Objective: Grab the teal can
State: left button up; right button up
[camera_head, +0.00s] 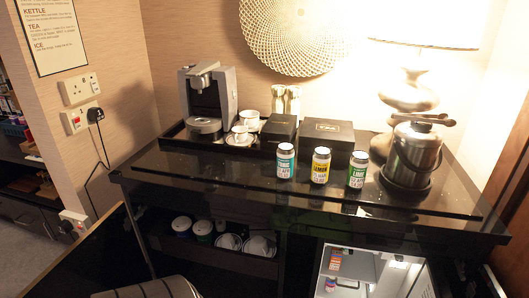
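The teal can (286,161) stands upright on the black counter (225,176), near its front edge, at the left end of a row of three cans. A yellow can (320,166) stands just to its right, with a small gap between them. A green can (357,171) stands at the right end of the row. Nothing hides the front of the teal can. Neither of my grippers shows in the head view.
Black boxes (327,130) stand close behind the cans. A coffee machine (207,100) and cups (240,131) are at the left. A metal ice bucket (414,155) and lamp (409,95) are at the right. Below is an open lit fridge (362,272).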

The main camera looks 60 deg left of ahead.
aim_at(285, 151)
jog(key=u, duration=1.65)
